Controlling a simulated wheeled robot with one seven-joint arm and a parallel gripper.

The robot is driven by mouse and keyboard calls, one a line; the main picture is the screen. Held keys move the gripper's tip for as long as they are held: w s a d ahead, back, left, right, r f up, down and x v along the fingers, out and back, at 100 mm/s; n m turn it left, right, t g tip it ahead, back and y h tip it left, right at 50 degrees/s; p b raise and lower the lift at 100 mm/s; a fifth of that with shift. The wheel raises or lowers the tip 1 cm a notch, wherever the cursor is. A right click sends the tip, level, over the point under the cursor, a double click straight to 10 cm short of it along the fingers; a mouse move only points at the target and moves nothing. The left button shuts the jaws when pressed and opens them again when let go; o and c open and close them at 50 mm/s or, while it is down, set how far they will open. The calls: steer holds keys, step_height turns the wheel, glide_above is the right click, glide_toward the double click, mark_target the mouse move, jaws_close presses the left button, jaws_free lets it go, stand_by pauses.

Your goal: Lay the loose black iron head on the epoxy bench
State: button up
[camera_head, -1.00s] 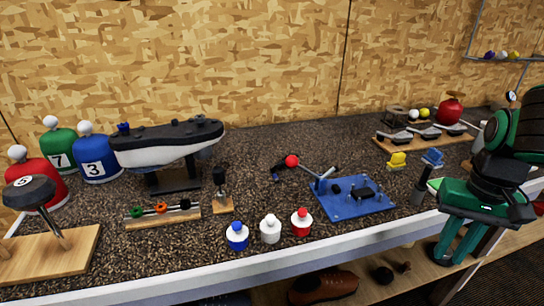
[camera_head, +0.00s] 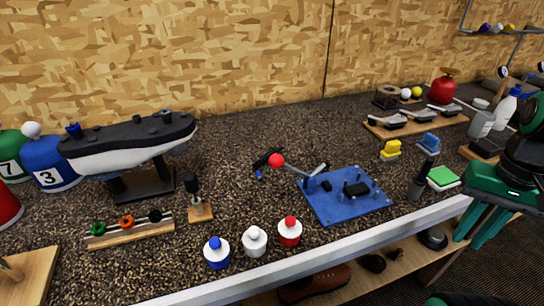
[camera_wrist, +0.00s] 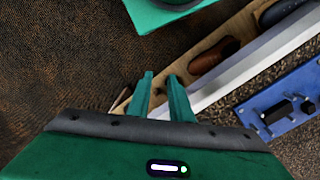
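The dark speckled bench top (camera_head: 130,270) runs across the head view. I cannot tell for sure which thing is the loose black iron head. A dark, low object (camera_head: 377,263) lies on the wooden shelf under the bench, beside a brown shoe, but its shape is unclear. Several dark and grey club heads (camera_head: 395,122) sit on a wooden board at the back right. My gripper (camera_head: 470,241) points down in front of the bench's edge at the right. In the wrist view my gripper (camera_wrist: 162,76) has two teal fingers apart with nothing between them.
A blue plate (camera_head: 325,211) with black fittings and a red-knobbed lever stands mid-bench. Three bottles (camera_head: 254,242) stand near the front edge. A green-and-white block (camera_head: 443,178) lies near my gripper. A brown shoe (camera_head: 318,283) is on the shelf below.

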steer(key=w+a+r+n+t+h, duration=0.1)
steer(key=w+a+r+n+t, duration=0.1)
steer(key=w+a+r, duration=0.45)
steer(key=n+y, duration=0.9)
steer(key=n, duration=2.2)
glide_toward(270, 154)
steer(key=a+f, duration=0.2)
steer(key=shift+a+f+t, duration=0.2)
steer(key=shift+f+t, duration=0.05)
steer(key=shift+t, duration=0.15)
steer(key=shift+x, duration=2.65)
steer(key=shift+w+d, duration=0.1)
steer(key=shift+w, duration=0.05)
